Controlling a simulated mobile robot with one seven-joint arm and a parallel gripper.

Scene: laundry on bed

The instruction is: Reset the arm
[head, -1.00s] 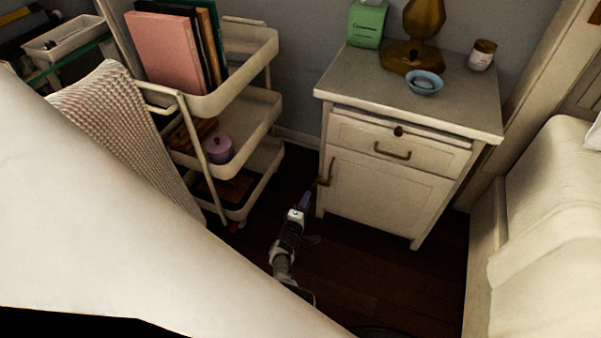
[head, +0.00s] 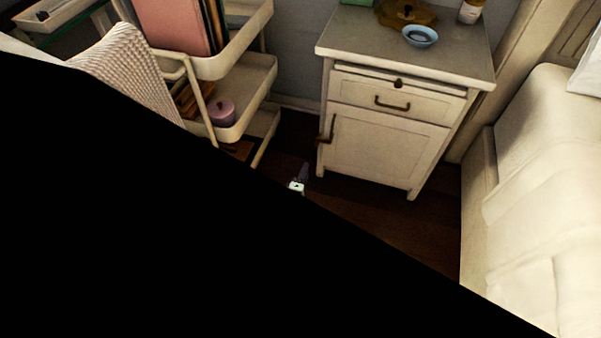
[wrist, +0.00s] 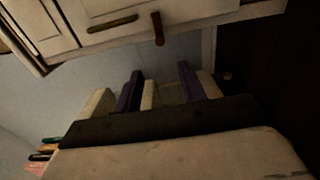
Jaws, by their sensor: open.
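My gripper (head: 301,176) shows only in part in the head view, low over the dark floor just left of the nightstand (head: 385,165). A large black shape hides most of my arm there. In the wrist view my gripper (wrist: 163,88) has its dark purple fingers spread apart, with nothing seen held between them. The nightstand (wrist: 75,35) shows tilted at the top left of the wrist view, with its handles near the fingers. I cannot tell whether the gripper touches it.
A white tiered cart (head: 235,65) with books and a purple candle (head: 221,111) stands left of the gripper. A bed (head: 545,190) is at the right. A blue bowl (head: 420,36) sits on the nightstand. Dark floor (head: 380,215) between nightstand and bed looks clear.

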